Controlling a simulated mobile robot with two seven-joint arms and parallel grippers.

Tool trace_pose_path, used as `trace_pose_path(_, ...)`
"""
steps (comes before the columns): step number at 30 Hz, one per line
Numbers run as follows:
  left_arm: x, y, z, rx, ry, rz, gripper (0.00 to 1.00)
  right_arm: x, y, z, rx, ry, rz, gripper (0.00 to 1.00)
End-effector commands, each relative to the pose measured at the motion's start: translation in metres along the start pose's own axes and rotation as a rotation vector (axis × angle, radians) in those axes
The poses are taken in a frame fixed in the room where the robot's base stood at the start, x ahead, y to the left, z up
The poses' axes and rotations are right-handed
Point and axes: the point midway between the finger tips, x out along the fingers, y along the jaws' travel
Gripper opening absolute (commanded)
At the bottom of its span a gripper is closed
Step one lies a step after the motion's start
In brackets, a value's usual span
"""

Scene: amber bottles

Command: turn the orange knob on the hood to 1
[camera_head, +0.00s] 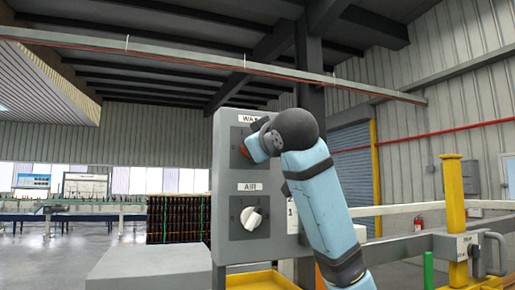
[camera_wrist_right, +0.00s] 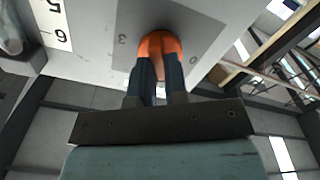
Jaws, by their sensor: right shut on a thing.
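The grey hood panel (camera_head: 228,172) stands in front of me with an upper dial labelled "WAT…" and a lower one labelled "AIR". The orange knob (camera_wrist_right: 158,44) sits on a grey dial plate, with a 3 to its left and a 0 to its right in the right wrist view. In the head view only a bit of the orange knob (camera_head: 246,153) shows beside my gripper. My right gripper (camera_wrist_right: 157,72) is shut on the orange knob, one dark finger on each side. The knob's pointer and the 1 mark on its dial are hidden. My left gripper is not in view.
A white knob (camera_head: 251,218) sits on the AIR dial below. White plates with 5 and 6 (camera_wrist_right: 62,36) show at upper left in the wrist view. A grey box (camera_head: 150,265) stands left of the panel. A yellow post (camera_head: 455,200) and rails are at right.

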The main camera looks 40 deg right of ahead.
Motion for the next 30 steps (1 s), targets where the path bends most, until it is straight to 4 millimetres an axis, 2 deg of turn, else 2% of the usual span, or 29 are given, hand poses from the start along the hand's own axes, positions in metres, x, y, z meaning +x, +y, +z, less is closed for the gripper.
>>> trace_pose_path(12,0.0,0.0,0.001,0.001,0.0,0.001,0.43,0.0,-0.001,0.001,0.005,-0.003,-0.002,0.0)
trace_pose_path(13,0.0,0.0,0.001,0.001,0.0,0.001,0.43,0.0,-0.001,0.001,0.005,-0.003,-0.002,0.16)
trace_pose_path(16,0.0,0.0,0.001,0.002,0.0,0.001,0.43,0.0,-0.001,0.001,0.005,-0.002,-0.002,0.39)
trace_pose_path(25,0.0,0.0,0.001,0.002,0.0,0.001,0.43,-0.001,-0.001,0.0,0.006,0.0,-0.001,0.39)
trace_pose_path(30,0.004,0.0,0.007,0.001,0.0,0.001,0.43,-0.019,-0.001,0.001,0.006,0.004,0.0,0.39)
